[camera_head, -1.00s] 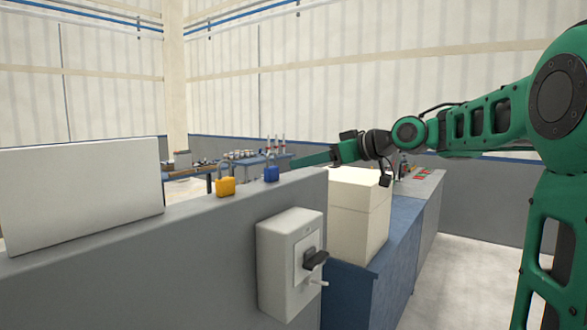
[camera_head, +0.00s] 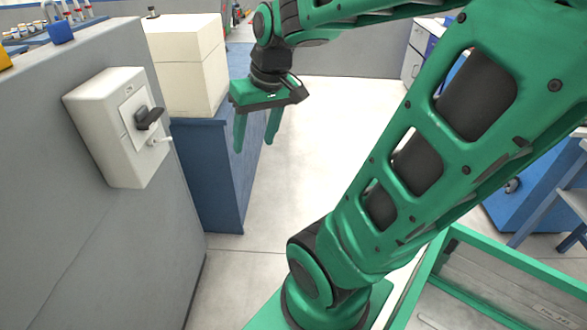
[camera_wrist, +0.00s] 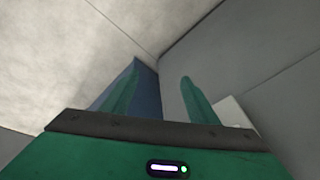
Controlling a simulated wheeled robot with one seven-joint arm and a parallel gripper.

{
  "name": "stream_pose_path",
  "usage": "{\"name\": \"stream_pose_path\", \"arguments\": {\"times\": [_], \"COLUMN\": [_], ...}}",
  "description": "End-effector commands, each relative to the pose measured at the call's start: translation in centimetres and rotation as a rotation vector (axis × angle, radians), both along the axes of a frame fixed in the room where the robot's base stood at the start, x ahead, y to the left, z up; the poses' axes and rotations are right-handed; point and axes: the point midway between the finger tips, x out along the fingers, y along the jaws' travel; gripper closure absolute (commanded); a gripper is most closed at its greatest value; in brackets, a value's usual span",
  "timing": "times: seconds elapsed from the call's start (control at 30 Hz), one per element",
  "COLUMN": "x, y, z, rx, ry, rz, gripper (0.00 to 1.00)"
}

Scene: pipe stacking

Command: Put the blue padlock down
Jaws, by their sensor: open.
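The blue padlock (camera_head: 61,32) sits on top of the grey partition wall (camera_head: 110,45), in the upper left of the head view; its shackle reaches up near the frame's edge. My gripper (camera_head: 253,146) points down to the right of the wall, in front of the blue cabinet and well apart from the padlock. Its two fingers are spread with nothing between them. The wrist view also shows the open, empty fingers (camera_wrist: 160,72), with floor and grey panel beyond and no padlock.
A yellow padlock (camera_head: 4,61) is cut off at the left edge. A white switch box (camera_head: 105,125) with a dark handle juts from the wall. A cream box (camera_head: 185,65) stands on the blue cabinet (camera_head: 205,170). A green-framed cart (camera_head: 440,250) is at lower right. Open floor lies between.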

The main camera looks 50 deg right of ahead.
Motion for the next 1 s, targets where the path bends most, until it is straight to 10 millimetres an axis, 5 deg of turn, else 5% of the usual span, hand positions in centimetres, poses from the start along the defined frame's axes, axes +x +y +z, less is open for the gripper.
{"name": "stream_pose_path", "arguments": {"times": [0.1, 0.3, 0.8, 1.0], "x": [-6.7, -12.2, -12.5, -11.2], "y": [-0.3, 0.1, 0.0, 0.0], "z": [-2.8, -4.6, -4.7, -5.3], "rx": [0.004, 0.007, 0.007, 0.004], "ry": [0.157, 0.286, 0.294, 0.308], "rz": [-0.132, -0.25, -0.259, -0.259], "gripper": [0.46, 0.46, 0.46, 0.46]}}
